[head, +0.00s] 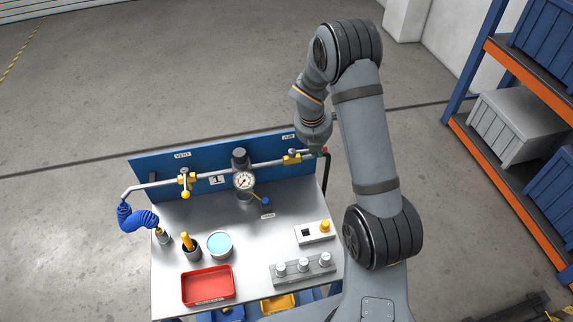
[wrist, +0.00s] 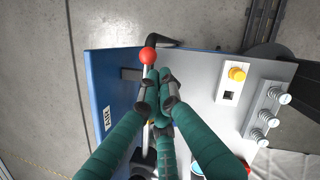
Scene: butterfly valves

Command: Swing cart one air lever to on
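The cart's blue back panel carries an AIR label (head: 289,136) at its right and a VENT label (head: 182,155) at its left. A yellow valve (head: 291,157) sits on the grey pipe below the AIR label. Its lever position cannot be made out. The vent-side lever (head: 185,193) is yellow and hangs down from its valve. My gripper (wrist: 159,84) has green fingers with dark tips drawn together, and nothing shows between them. It is at the pipe's right end, right of the air valve; contact cannot be told. The fingers largely hide the valve in the wrist view.
A round gauge (head: 244,181) stands mid-pipe. A red ball (wrist: 150,56) is beside the fingertips. The cart top holds a red tray (head: 208,287), a blue-topped cup (head: 219,245), a switch box (head: 315,232) and a metal block (head: 303,268). Shelves stand at right; floor behind the cart is clear.

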